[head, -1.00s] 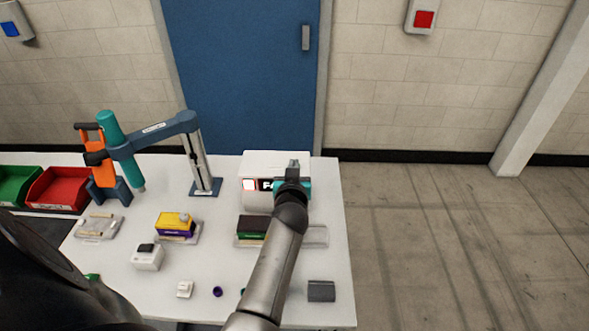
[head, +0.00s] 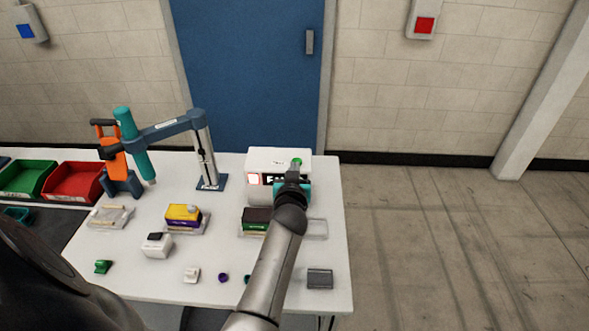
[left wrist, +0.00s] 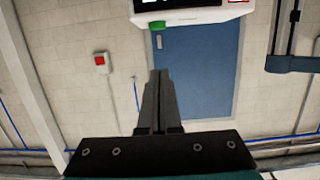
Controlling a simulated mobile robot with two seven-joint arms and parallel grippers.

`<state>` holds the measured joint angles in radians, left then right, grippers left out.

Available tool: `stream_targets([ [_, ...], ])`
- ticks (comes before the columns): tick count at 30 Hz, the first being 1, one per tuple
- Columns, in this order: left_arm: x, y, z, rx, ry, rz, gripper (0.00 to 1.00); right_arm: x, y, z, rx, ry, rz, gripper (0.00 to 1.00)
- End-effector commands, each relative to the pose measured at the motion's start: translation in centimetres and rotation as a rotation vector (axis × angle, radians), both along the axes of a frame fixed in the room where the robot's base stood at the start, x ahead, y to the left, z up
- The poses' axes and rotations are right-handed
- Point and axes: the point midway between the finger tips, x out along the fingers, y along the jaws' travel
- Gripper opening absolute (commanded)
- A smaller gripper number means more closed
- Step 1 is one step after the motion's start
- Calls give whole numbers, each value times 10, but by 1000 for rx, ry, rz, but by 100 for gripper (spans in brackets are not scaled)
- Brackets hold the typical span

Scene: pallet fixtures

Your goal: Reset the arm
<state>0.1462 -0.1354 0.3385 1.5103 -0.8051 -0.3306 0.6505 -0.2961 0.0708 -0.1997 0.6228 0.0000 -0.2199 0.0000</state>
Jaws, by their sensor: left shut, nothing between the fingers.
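My left arm reaches up from the bottom of the head view. Its gripper (head: 293,172) is at the front of a white box-shaped device (head: 262,158) with a lit display and a green button (head: 297,161) on top. In the left wrist view the fingers (left wrist: 160,75) are together with nothing between them. The green button (left wrist: 158,27) and white device (left wrist: 195,16) show there beyond the fingertips, with a visible gap. The arm hides part of the device's front. My right gripper is not seen.
A teal-and-blue jointed stand (head: 180,127), red bin (head: 75,182) and green bin (head: 27,178) stand left. The floor at right is clear.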

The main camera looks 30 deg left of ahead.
Motion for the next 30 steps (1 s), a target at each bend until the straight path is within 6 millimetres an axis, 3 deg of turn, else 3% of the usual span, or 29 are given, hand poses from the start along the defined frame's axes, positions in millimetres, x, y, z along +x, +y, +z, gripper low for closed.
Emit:
stream_targets([
  [9,-1,0,0,1,4,1,0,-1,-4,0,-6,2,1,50],
  [14,-25,4,-7,5,73,21,0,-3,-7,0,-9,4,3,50],
  [17,-56,1,-16,-1,180,25,0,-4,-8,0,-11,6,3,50],
  [20,-94,-15,-29,-23,318,-11,0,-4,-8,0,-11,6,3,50],
  [24,-149,-54,-45,-64,527,-122,0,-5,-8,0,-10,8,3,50],
  [30,-214,-104,-56,-109,750,-298,0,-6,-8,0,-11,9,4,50],
])
